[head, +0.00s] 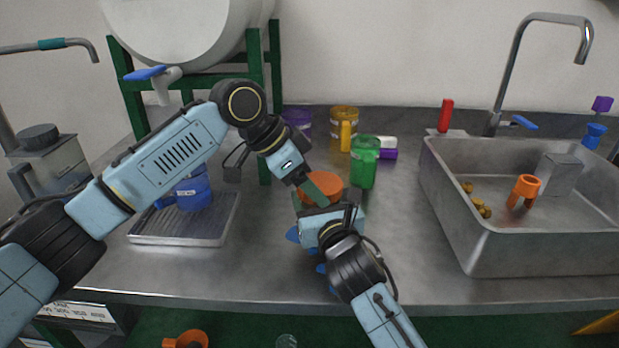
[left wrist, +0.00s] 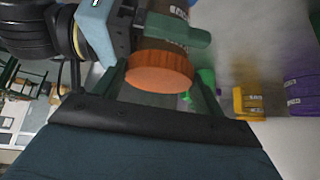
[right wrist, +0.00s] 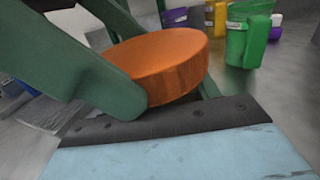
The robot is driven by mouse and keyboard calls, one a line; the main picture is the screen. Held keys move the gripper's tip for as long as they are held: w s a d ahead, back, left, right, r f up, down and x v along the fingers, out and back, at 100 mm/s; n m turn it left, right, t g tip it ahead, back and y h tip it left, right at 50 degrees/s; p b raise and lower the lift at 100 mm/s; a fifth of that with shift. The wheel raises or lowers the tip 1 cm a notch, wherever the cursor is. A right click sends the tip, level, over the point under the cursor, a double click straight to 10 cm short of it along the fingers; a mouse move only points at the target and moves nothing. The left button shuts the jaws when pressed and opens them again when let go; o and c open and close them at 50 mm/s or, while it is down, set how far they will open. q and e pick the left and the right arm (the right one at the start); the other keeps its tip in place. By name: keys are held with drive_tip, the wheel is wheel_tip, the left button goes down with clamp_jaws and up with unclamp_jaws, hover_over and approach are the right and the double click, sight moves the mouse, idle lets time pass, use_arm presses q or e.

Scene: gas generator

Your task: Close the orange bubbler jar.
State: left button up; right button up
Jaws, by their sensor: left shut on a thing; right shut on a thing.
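The orange lid (head: 322,187) shows near the table's middle, and in the left wrist view (left wrist: 160,72) it sits against the end of the jar body (left wrist: 168,12). I cannot tell whether it is fully seated. My left gripper (head: 308,190) comes from the upper left and is shut on the lid, one finger on each side. My right gripper (head: 328,212) comes from the front and is shut on the jar body just below the lid; its green finger crosses the body in the left wrist view. The right wrist view shows the lid (right wrist: 165,62) partly behind a green finger. Most of the jar is hidden.
Behind stand a green jar (head: 364,162), a yellow jar (head: 344,125) and a purple jar (head: 297,118). A blue jar (head: 195,190) is on a metal tray (head: 180,240) at left. A steel sink (head: 520,252) is at right.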

use_arm(q)
drive_tip(key=shift+f, duration=0.6)
drive_tip(key=shift+r, duration=0.45)
drive_tip(key=shift+r, duration=0.55)
idle(0.7)
drive_tip(key=shift+a+f, duration=0.1)
drive_tip(key=shift+f, duration=0.95)
idle(0.5)
drive_tip(key=shift+r, duration=0.35)
drive_tip(key=shift+r, duration=0.6)
idle(0.7)
